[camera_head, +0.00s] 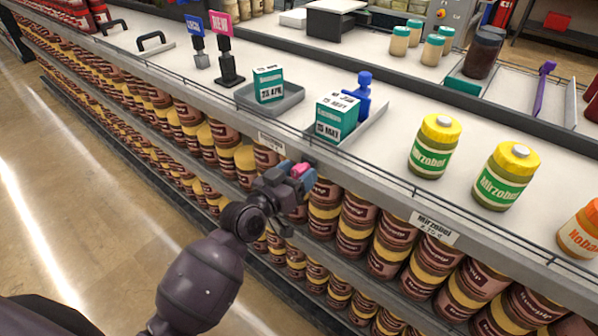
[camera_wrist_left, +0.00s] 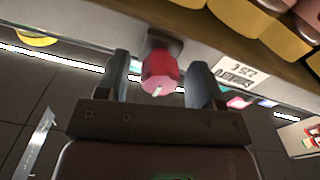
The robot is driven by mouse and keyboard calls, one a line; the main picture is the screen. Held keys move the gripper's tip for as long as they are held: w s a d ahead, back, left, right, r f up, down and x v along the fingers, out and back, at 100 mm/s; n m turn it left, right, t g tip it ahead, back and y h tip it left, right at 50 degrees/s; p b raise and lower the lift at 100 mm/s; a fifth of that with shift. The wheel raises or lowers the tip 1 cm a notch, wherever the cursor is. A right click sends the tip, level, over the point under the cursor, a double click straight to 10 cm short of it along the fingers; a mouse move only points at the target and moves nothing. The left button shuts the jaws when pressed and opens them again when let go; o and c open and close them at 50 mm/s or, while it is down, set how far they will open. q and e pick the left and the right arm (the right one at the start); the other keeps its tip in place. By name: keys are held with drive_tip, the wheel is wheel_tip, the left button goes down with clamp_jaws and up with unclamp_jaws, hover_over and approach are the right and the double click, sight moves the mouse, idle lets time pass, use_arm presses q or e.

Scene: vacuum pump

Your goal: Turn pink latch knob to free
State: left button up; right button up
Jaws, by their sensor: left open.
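The pink latch knob (camera_wrist_left: 159,72) is a small faceted knob on a dark mount at the shelf edge, with a pale mark on its face. In the head view a bit of the pink knob (camera_head: 300,169) shows at the front edge of the counter. My left gripper (camera_head: 289,184) is there, partly covering it. In the left wrist view the left gripper (camera_wrist_left: 161,78) is open, with one finger on each side of the knob. Gaps show between the fingers and the knob. My right gripper is not in view.
Shelves of brown and yellow jars (camera_head: 325,208) lie just below the knob. Above, two green-white boxes (camera_head: 268,84) stand in grey trays, a blue figure (camera_head: 364,97) is beside one, and yellow-lidded jars (camera_head: 435,145) stand to the right. A thin rail runs along the edge.

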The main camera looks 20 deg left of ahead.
use_arm(q)
drive_tip(key=shift+w+d, duration=0.1)
drive_tip(key=shift+w, duration=0.2)
drive_tip(key=shift+c, duration=0.2)
drive_tip(key=c, duration=0.9)
